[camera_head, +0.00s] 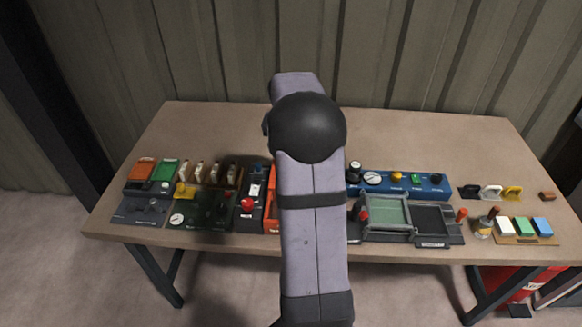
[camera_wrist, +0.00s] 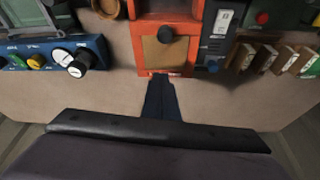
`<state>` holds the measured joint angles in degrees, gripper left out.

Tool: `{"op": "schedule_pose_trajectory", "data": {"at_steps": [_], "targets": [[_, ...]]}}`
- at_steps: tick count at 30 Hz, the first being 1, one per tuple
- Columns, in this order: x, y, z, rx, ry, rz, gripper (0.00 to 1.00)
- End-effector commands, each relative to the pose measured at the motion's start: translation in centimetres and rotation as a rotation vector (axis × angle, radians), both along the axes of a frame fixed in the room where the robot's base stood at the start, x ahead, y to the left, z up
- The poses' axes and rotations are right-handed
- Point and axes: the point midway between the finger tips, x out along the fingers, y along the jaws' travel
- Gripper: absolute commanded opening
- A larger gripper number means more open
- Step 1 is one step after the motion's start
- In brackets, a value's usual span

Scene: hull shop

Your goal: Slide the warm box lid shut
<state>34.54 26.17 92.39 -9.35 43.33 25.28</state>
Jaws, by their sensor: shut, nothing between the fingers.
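An orange box (camera_wrist: 192,66), which looks like the warm box, stands on the table in the wrist view. A tan panel (camera_wrist: 157,58) with a dark round knob (camera_wrist: 166,34) sits in its near part, apparently the lid. An orange recess shows beyond the panel, so the box looks partly open. In the head view only a strip of the orange box (camera_head: 271,212) shows beside my arm, which hides the rest. My gripper (camera_wrist: 160,80) is shut and empty, its dark fingers pointing at the box's near edge. I cannot tell whether they touch. The head view hides my gripper.
A blue panel with knobs and a gauge (camera_head: 420,184) stands right of my arm in the head view. A grey frame with a green panel (camera_head: 391,213) lies in front of it. Switch boxes and wooden-handled pieces (camera_head: 208,172) crowd the left. The table's back half (camera_head: 420,135) is clear.

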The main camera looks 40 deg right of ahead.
Motion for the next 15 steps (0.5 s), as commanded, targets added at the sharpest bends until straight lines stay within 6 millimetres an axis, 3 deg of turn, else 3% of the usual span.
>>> {"op": "schedule_pose_trajectory", "data": {"at_steps": [9,15], "targets": [[1.0,-1.4,-5.2,0.002,0.004,0.002,0.0],[-0.2,0.3,-4.9,0.001,0.0,0.002,0.0]]}}
